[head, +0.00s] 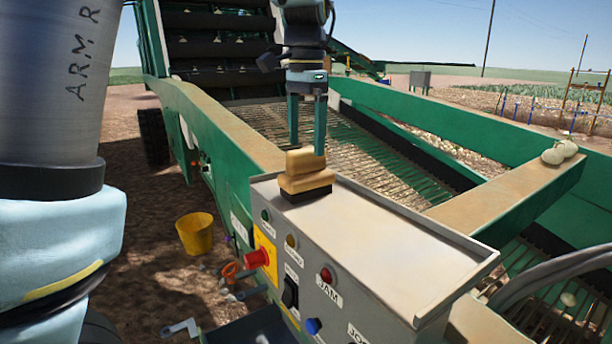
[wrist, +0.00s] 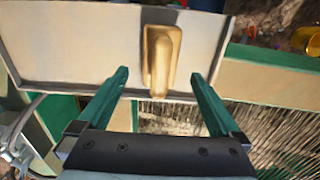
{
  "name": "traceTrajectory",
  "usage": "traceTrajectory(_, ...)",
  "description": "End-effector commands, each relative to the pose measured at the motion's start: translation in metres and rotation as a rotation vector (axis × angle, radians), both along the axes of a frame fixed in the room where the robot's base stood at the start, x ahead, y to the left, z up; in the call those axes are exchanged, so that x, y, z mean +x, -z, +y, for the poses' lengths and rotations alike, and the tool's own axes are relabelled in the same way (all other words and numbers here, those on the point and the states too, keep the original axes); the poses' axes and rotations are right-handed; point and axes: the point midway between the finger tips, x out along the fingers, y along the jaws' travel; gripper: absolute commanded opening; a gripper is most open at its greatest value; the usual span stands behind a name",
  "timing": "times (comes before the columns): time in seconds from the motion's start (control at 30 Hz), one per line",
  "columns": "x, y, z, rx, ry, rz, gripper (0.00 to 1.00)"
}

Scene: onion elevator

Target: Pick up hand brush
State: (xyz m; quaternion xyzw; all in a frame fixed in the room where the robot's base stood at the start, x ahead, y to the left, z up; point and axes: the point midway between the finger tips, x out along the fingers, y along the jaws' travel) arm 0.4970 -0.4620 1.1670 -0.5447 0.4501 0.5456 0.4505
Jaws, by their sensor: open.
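The hand brush (head: 305,177) has a tan wooden body with a raised grip and dark bristles underneath. It stands bristles down on the far left end of the control box's grey tray top (head: 390,237). In the wrist view the brush (wrist: 160,55) lies ahead of the fingertips, roughly centred between them, with its narrow end towards me. My gripper (head: 307,150) is open and empty, pointing down just above and behind the brush. In the wrist view its two green fingers (wrist: 158,80) are spread wide, and neither appears to touch the brush.
The control box front carries a red stop button (head: 257,258) and several other buttons and labels. A green conveyor with metal rods (head: 350,160) lies behind. Onions (head: 559,152) sit on a beam at right. A yellow bucket (head: 195,233) stands on the ground at left.

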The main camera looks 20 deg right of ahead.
Motion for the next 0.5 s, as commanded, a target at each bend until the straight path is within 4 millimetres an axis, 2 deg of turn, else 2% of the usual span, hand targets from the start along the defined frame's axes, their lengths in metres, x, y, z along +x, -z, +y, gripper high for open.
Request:
traceTrajectory(0.23, 0.000, 0.018, 0.000, 0.002, -0.002, 0.002, 1.00)
traceTrajectory(0.5, 0.001, 0.056, -0.002, 0.001, -0.001, 0.000, 1.00)
